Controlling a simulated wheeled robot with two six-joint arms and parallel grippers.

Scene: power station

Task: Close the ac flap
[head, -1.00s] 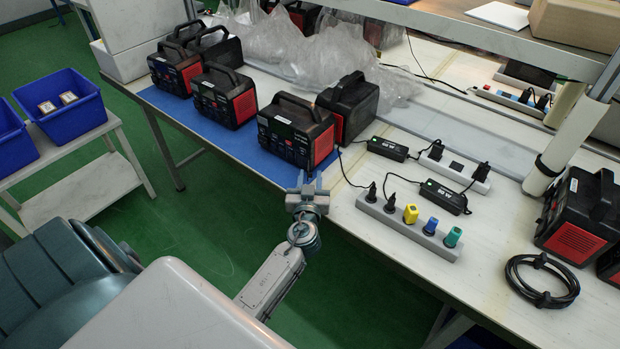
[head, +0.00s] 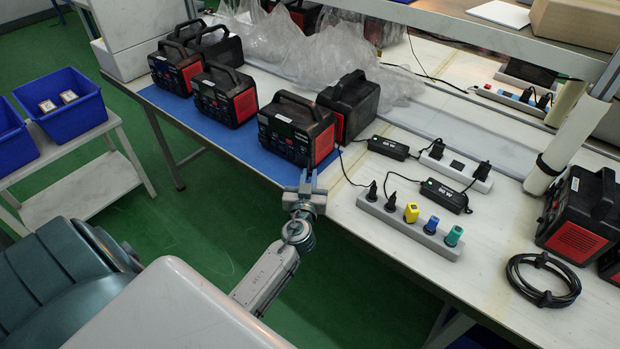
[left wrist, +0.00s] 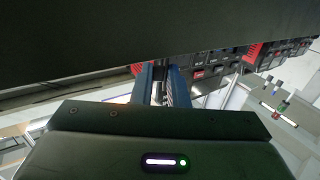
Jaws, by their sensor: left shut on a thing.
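A black and red power station (head: 290,130) stands at the front edge of the bench, its front panel facing me. My left gripper (head: 307,180) is at the lower right of that panel, in front of the bench edge. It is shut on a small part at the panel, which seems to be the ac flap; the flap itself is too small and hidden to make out. In the left wrist view the two fingers (left wrist: 162,80) point at the panel of the power station (left wrist: 215,70). A dark surface covers the top of that view. My right gripper is not in view.
Several more power stations stand on the blue mat (head: 185,112) and to the right. A power strip (head: 400,222) with coloured plugs and a coiled cable (head: 543,280) lie on the bench. Blue bins (head: 62,105) stand on a side table at left.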

